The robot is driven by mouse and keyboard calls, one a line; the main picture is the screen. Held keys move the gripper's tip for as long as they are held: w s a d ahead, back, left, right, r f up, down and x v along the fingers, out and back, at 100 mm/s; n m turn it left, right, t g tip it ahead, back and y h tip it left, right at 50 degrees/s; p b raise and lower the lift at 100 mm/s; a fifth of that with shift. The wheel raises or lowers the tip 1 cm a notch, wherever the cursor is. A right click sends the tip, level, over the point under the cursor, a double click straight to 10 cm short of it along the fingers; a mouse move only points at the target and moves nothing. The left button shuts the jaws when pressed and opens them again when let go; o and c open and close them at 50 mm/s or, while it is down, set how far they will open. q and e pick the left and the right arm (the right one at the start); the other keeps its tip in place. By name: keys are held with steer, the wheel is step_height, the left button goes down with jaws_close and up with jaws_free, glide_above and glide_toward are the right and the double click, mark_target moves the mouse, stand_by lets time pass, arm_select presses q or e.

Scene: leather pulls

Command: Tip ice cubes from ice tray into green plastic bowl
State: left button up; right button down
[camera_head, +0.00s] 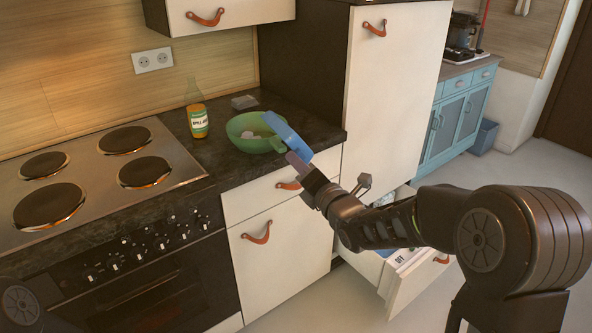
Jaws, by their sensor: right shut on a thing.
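The green plastic bowl (240,126) stands on the dark countertop, to the right of the stove. Pale pieces that look like ice cubes (247,134) lie inside it. The blue ice tray (289,137) is tilted steeply over the bowl's right rim. My right gripper (297,162) is shut on the ice tray's lower end and holds it up from the right. The tray's inner face is turned away, so I cannot tell what is in it. My left gripper is not in view; only a dark part of mine shows at the lower left.
A bottle with orange contents (197,119) stands left of the bowl. A small grey item (244,102) lies behind it. The stove (95,175) fills the left. A lower drawer (412,283) is open below my right arm. A tall white cabinet (393,90) stands right of the counter.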

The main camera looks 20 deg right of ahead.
steer(key=shift+s+f+h, duration=0.2)
steer(key=shift+f+h, duration=0.1)
steer(key=shift+f, duration=0.05)
steer(key=s+f+m+h, duration=0.1)
steer(key=s+f, duration=0.2)
steer(key=f, duration=0.4)
steer(key=s+f+m+h, duration=0.1)
steer(key=s+f+h, duration=0.1)
steer(key=f, duration=0.5)
steer(key=shift+s+a, duration=0.35)
steer(key=shift+s, duration=0.05)
